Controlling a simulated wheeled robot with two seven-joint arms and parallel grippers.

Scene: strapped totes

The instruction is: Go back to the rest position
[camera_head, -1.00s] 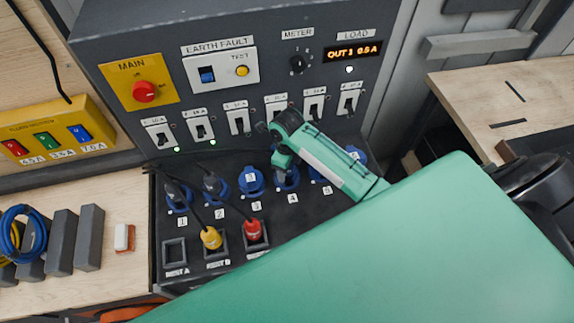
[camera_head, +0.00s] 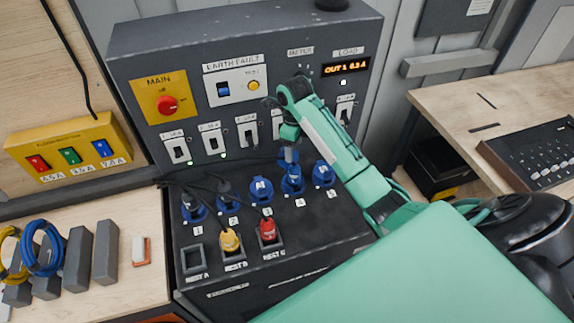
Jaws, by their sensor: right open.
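My right arm comes in from the lower right in green and white. Its right gripper (camera_head: 287,145) hangs in front of the control panel (camera_head: 190,60), above the blue sockets and near socket 4 (camera_head: 292,182). It is open; its fingertips are small and partly hidden, and I see nothing held in it. My left gripper is not in view. A yellow plug (camera_head: 230,240) stands in nest B and a red plug (camera_head: 267,230) in nest C. Nest A (camera_head: 194,260) is empty.
The panel carries a red main knob (camera_head: 167,105), several white breaker switches and a load display (camera_head: 345,69). A wooden bench (camera_head: 450,110) stands at right.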

